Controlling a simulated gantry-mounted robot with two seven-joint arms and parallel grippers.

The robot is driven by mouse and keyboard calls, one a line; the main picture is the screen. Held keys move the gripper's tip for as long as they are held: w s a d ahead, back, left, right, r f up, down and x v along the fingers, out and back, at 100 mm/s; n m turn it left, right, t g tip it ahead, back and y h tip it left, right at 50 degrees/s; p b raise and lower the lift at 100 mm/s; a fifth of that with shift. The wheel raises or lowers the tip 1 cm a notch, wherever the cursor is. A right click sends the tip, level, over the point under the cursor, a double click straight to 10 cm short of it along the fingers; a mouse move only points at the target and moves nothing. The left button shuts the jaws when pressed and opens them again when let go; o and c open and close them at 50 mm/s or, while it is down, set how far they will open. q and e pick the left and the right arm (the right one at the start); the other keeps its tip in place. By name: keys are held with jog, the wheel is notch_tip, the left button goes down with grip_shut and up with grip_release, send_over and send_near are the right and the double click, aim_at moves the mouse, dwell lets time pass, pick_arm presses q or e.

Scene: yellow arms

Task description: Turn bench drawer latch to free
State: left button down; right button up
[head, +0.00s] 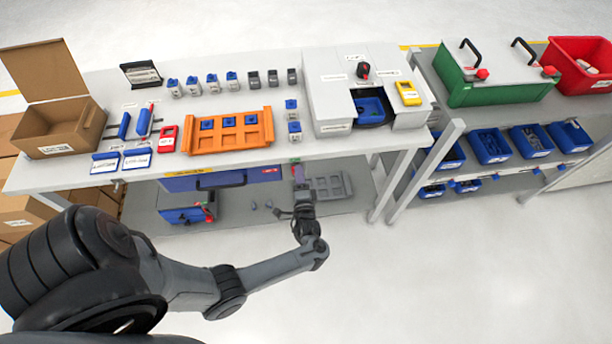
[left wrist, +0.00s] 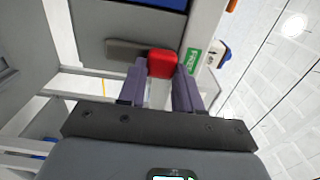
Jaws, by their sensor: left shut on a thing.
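The bench drawer (head: 225,180) is a blue front with a dark handle under the left bench's top. In the left wrist view the latch shows as a grey lever (left wrist: 126,49) with a red knob (left wrist: 162,62). A green label (left wrist: 193,60) is beside the knob, on the pale bench post. My left gripper (head: 299,172) is at the right end of the drawer, under the bench edge. In the left wrist view its fingers (left wrist: 160,70) are shut on the red knob. In the head view the latch is mostly hidden by my gripper. My right gripper is out of view.
The bench top holds an orange tray (head: 231,146), a cardboard box (head: 60,125) and a grey unit with an open blue drawer (head: 371,108). A lower shelf under the drawer holds a blue toolbox (head: 186,214) and a grey tray (head: 327,186). Floor in front is clear.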

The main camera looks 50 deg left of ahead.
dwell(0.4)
pick_arm(q)
jog(key=c, duration=0.8)
grip_release()
jog(key=shift+o, duration=0.2)
jog(key=v, duration=1)
jog(key=shift+s+d+p, duration=0.15)
jog(key=shift+d+p, duration=0.15)
jog(key=shift+d, duration=0.05)
